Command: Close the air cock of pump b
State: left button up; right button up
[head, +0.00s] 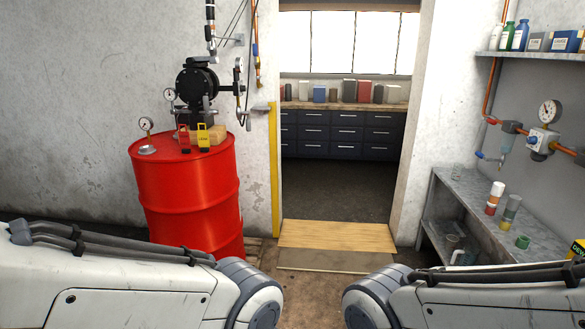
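A black pump (197,78) is mounted above a red drum (187,190) at the left. I can read no label that tells whether it is pump b. Pipes and fittings run beside and above it, including an orange-and-yellow line (256,62) on the wall to its right. No air cock on it can be made out for sure at this size. My two arms cross the bottom of the head view, well short of the drum. Both grippers are out of view.
A doorway with a wooden ramp (337,236) is in the middle. At the right are a grey bench (484,199) and a wall regulator (543,139) with a blue-handled valve (487,157).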

aim_at(247, 122)
jog(key=u, duration=0.25)
jog(key=i, duration=2.6)
jog(key=u, duration=0.3)
